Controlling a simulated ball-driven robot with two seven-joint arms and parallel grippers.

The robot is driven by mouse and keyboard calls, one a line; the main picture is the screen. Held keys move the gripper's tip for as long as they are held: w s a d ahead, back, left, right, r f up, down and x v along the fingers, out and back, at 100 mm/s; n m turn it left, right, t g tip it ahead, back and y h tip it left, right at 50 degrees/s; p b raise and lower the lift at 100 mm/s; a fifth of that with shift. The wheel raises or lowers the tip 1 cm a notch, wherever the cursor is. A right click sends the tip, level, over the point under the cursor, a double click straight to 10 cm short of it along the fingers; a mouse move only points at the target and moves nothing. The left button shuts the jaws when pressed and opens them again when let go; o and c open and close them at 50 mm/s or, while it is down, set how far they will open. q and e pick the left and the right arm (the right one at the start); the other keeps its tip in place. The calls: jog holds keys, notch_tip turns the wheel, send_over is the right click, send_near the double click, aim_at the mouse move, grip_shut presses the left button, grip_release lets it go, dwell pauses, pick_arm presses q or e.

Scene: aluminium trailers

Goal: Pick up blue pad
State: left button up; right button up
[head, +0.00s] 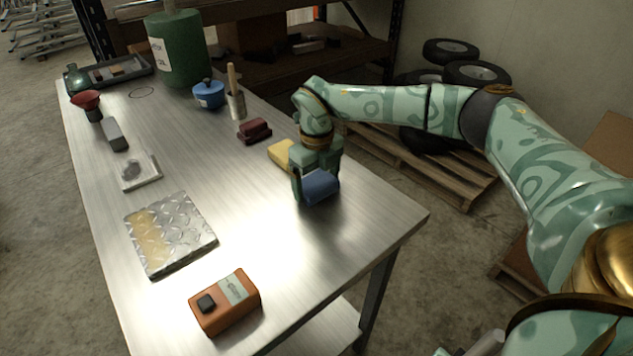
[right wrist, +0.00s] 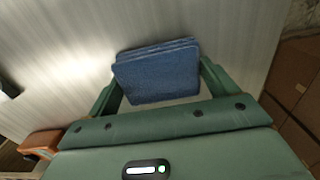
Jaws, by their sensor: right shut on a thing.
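The blue pad (head: 321,186) is a small dark blue block near the right edge of the metal table. My right gripper (head: 315,184) comes down over it from above and is shut on it. In the right wrist view the blue pad (right wrist: 157,73) sits between the two green fingers of the gripper (right wrist: 158,85). I cannot tell whether the pad still touches the table. My left gripper is not in view.
A yellow block (head: 281,153) lies right behind my right gripper, and a dark red block (head: 254,131) is farther back. A diamond-plate sheet (head: 190,222) and an orange box (head: 225,303) lie at the front. The table (head: 330,250) is clear in front of the pad.

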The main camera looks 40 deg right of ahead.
aim_at(313, 181)
jog(key=r, duration=0.1)
jog(key=r+p, duration=0.1)
jog(key=r, duration=0.2)
jog(key=shift+w+a+r+p, duration=0.1)
jog(key=shift+a+p, duration=0.25)
jog(key=shift+p, duration=0.05)
jog(key=a+r, duration=0.2)
jog(key=a+r+p, duration=0.1)
jog(key=shift+w+r, duration=0.25)
jog(key=shift+r, duration=0.1)
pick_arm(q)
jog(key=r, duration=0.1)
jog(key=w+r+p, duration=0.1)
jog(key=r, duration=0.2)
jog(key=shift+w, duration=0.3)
pick_arm(e)
jog(key=w+a+r, duration=0.2)
jog(key=a+r, duration=0.3)
jog(key=a, duration=0.5)
jog(key=shift+o, duration=0.5)
